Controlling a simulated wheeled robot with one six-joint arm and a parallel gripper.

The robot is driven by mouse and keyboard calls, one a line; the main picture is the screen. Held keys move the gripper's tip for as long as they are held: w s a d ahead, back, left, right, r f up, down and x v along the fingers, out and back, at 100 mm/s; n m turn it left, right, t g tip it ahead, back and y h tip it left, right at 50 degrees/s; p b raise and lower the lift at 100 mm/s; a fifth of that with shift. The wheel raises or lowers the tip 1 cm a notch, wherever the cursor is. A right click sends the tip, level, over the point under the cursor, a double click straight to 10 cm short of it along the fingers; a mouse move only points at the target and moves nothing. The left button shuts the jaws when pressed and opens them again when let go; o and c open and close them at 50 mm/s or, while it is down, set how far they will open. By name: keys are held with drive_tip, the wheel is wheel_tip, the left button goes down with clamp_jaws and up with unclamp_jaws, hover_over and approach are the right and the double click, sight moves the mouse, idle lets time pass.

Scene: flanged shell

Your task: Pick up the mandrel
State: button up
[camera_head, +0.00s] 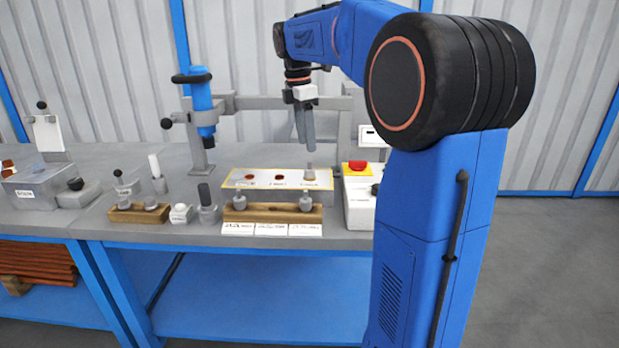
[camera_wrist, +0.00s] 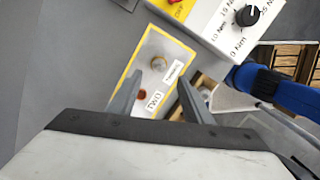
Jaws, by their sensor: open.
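I cannot tell for sure which piece is the mandrel. A small grey upright piece (camera_head: 309,173) stands on the third spot of a yellow-edged panel (camera_head: 228,182). Two grey knobbed pieces (camera_head: 240,200) (camera_head: 306,201) sit in a wooden rack (camera_head: 272,213) in front. My gripper (camera_head: 305,143) points down above the panel's right end, over the upright piece and apart from it. In the wrist view my gripper (camera_wrist: 158,88) is open, with nothing between its fingers.
A control box (camera_head: 360,207) with a red button stands close to the panel's right. A blue press-like tool (camera_head: 201,105) stands behind left. Small pieces, a wooden block (camera_head: 138,214) and a metal box (camera_head: 33,190) lie left. Bare bench shows between the press and panel.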

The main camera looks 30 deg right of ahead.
sight(310, 163)
drive_tip(key=shift+d+f, duration=0.2)
drive_tip(key=shift+f, duration=1.2)
drive_tip(key=shift+d+f, duration=0.2)
drive_tip(key=shift+f, duration=1.2)
drive_tip(key=shift+d+f, duration=0.2)
drive_tip(key=shift+f, duration=1.2)
drive_tip(key=shift+c, duration=0.7)
clamp_jaws()
